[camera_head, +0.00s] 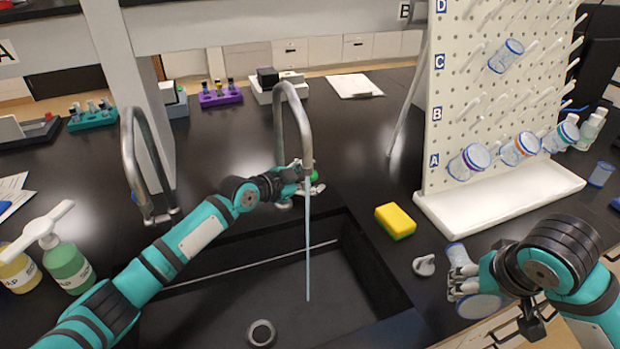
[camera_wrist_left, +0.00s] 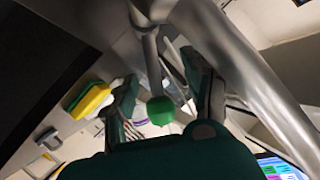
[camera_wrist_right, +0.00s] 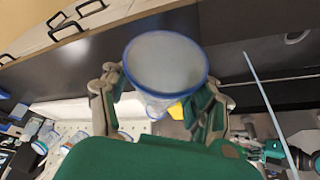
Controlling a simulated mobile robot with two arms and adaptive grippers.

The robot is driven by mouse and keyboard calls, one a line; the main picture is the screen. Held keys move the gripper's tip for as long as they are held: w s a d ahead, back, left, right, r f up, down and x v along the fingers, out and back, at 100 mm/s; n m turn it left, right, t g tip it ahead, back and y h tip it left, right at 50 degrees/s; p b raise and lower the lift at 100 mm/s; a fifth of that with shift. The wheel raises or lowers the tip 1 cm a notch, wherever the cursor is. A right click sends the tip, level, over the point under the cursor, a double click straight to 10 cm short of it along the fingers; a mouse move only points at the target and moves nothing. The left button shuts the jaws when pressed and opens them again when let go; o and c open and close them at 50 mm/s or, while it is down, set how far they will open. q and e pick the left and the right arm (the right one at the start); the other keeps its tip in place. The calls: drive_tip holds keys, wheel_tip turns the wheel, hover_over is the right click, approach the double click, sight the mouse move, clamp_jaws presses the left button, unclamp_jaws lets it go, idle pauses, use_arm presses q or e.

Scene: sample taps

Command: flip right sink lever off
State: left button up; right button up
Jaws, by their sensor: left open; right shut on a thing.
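The right tap (camera_head: 295,115) is a grey curved spout at the sink's back edge. A thin pale-blue water stream (camera_head: 307,245) falls from it into the sink. Its lever has a green tip (camera_head: 315,176), which also shows as a green knob in the left wrist view (camera_wrist_left: 161,110). My left gripper (camera_head: 305,182) is open at this lever. In the left wrist view (camera_wrist_left: 163,98) its fingers stand on either side of the knob, apparently with gaps. My right gripper (camera_head: 465,277) is shut on a clear, blue-rimmed jar (camera_wrist_right: 165,62), held over the counter's front right.
The black sink (camera_head: 350,260) lies below the tap, with a drain ring (camera_head: 261,333). A left tap (camera_head: 133,165) and soap bottles (camera_head: 66,265) stand at left. A yellow-green sponge (camera_head: 395,221) and a pegboard rack (camera_head: 490,110) with jars stand at right.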

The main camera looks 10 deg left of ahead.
use_arm(q)
wheel_tip(320, 180, up, 10)
idle(0.6)
